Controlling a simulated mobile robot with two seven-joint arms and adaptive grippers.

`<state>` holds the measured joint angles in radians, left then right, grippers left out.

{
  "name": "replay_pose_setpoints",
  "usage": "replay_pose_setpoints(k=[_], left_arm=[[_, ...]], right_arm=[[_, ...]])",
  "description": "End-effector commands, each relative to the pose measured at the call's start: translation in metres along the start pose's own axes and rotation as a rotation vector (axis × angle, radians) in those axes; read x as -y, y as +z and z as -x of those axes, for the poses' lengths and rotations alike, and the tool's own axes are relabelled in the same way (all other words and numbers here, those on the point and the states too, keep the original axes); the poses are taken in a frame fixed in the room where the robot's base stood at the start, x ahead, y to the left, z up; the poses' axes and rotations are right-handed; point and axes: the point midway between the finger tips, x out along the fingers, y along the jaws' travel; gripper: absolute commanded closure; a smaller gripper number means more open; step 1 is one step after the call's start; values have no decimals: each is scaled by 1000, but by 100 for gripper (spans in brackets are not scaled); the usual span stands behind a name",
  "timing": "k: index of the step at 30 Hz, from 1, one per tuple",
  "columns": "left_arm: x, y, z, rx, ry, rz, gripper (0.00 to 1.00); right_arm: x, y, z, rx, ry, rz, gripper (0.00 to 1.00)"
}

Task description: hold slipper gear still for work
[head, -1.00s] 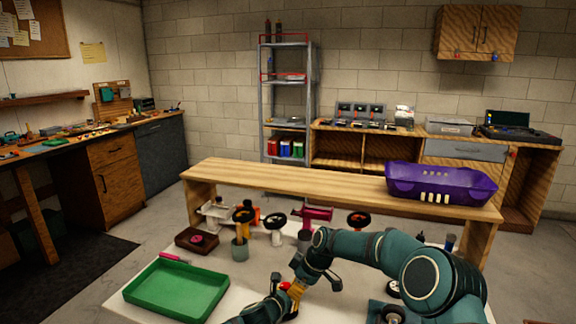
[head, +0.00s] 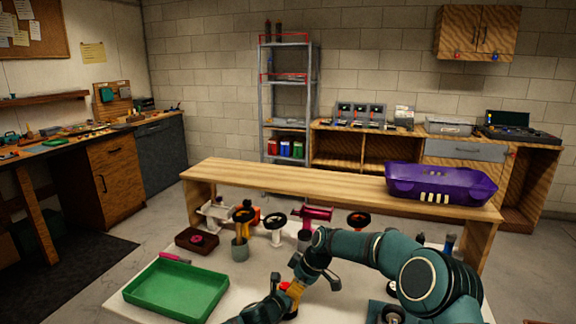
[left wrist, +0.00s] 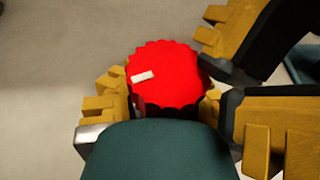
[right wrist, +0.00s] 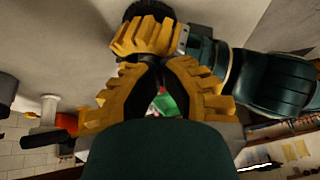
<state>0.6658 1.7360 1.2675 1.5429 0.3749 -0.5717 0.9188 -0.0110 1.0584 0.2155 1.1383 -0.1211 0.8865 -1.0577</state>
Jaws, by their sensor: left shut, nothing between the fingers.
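A red toothed gear (left wrist: 170,75) with a small white mark fills the middle of the left wrist view. It shows as a small red patch in the head view (head: 285,285). My left gripper (left wrist: 160,108) is shut at the gear; its yellow fingers show on both sides, and the gear hides the fingertips. My right gripper (right wrist: 155,65) meets the left one at the gear. Its fingertips converge there, but what lies between them is hidden. In the head view, the right gripper (head: 298,286) is small and partly covered by its own arm.
A green tray (head: 130,303) lies on the white table (head: 115,302), left of the grippers. A wooden bench (head: 290,182) carrying a purple bin (head: 440,187) stands beyond.

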Motion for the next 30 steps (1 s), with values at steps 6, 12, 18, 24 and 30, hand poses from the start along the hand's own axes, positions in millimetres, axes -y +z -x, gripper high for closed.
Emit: replay_pose_setpoints(k=[6, 12, 18, 24, 30], left_arm=[[3, 0, 0, 1, -5, -2, 100], [3, 0, 0, 1, -6, -2, 100], [3, 0, 0, 0, -5, -1, 100], [2, 0, 0, 0, -4, -1, 100], [2, 0, 0, 1, -4, -2, 100]], right_arm=[[-2, 0, 0, -2, -1, 1, 100], [-8, 1, 0, -3, 0, 0, 100], [-13, 2, 0, -2, -1, 0, 100], [-18, 1, 0, -2, 0, 0, 100], [-22, 0, 0, -3, 1, 0, 100]])
